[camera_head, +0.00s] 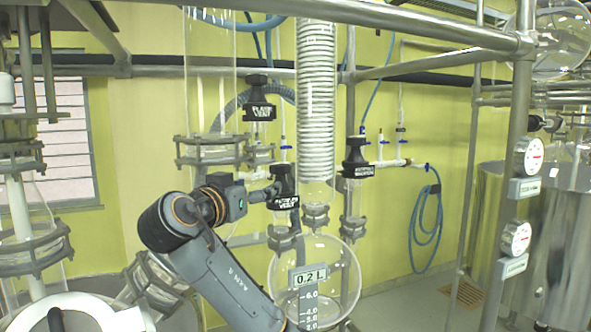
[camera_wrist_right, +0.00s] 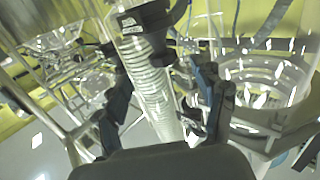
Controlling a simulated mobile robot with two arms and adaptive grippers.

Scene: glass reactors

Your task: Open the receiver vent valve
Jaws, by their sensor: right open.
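The receiver vent valve (camera_head: 285,188) is a black knob with a white-lettered tag, at the middle of the head view beside the ribbed glass coil. My right gripper (camera_head: 264,194) comes from the left, with its fingertips close to this knob; I cannot tell in this view whether they touch it. In the right wrist view my right gripper (camera_wrist_right: 155,72) is open, its two dark fingers apart. A black tagged knob (camera_wrist_right: 150,18) shows beyond the fingertips at the top, with the ribbed glass column running between the fingers. My left gripper is not in view.
A similar tagged black valve (camera_head: 259,106) is above, and another (camera_head: 356,164) is to the right. A round glass flask (camera_head: 335,270) with a 0.2 L display hangs below. Steel rails (camera_head: 400,22) and the glass coil (camera_head: 315,100) crowd the space around the gripper.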

